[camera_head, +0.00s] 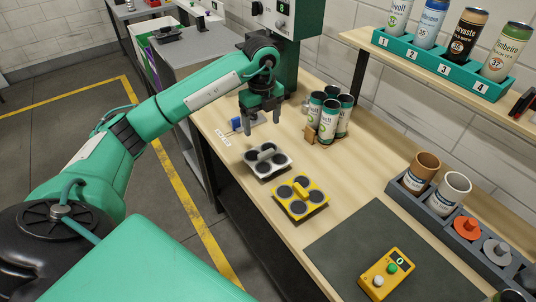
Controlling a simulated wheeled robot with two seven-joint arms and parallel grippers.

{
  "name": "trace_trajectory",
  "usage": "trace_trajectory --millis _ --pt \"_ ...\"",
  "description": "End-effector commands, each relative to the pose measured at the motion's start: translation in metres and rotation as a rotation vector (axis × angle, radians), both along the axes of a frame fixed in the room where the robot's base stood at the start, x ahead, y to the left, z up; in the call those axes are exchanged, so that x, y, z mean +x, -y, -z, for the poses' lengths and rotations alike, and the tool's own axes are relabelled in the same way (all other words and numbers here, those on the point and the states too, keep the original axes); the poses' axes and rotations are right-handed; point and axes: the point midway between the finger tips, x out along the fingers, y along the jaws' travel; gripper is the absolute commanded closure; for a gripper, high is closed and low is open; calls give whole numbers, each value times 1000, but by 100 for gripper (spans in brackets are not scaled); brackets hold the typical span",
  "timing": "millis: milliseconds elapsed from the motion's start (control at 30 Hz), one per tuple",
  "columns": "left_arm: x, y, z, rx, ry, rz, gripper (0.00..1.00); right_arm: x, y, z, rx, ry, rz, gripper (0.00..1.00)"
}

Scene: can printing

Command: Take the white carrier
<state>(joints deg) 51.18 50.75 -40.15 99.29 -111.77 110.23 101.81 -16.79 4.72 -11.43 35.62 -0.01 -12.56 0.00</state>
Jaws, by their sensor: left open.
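The white carrier (267,161) lies flat on the wooden bench, in the middle of the view. It has dark round holes and a raised white handle across its middle. My left gripper (262,124) is open and empty, fingers pointing down, a little behind the white carrier and apart from it. My right gripper does not show.
A yellow carrier (313,196) lies close in front of the white one. Several upright green-and-white cans (328,120) stand to the right of the gripper. A dark mat (345,240) with a yellow button box (387,273) is nearer. A grey holder (412,206) runs along the right.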

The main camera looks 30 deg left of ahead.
Motion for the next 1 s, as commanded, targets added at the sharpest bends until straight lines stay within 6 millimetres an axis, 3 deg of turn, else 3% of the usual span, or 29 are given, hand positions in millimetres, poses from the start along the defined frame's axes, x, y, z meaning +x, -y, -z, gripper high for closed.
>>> trace_trajectory --millis 33,167,267,533,767,1000 --pt "-1 1 10 -2 -6 0 24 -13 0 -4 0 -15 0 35" --pt "0 1 34 -3 -3 2 24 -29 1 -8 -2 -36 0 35" --pt "0 1 46 -2 -2 2 24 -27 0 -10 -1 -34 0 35" --pt "3 5 67 -4 -4 3 24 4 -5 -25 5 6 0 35" --pt "6 7 99 -4 -2 2 24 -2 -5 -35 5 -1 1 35" --pt "6 7 105 -4 2 3 24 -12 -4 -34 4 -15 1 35"
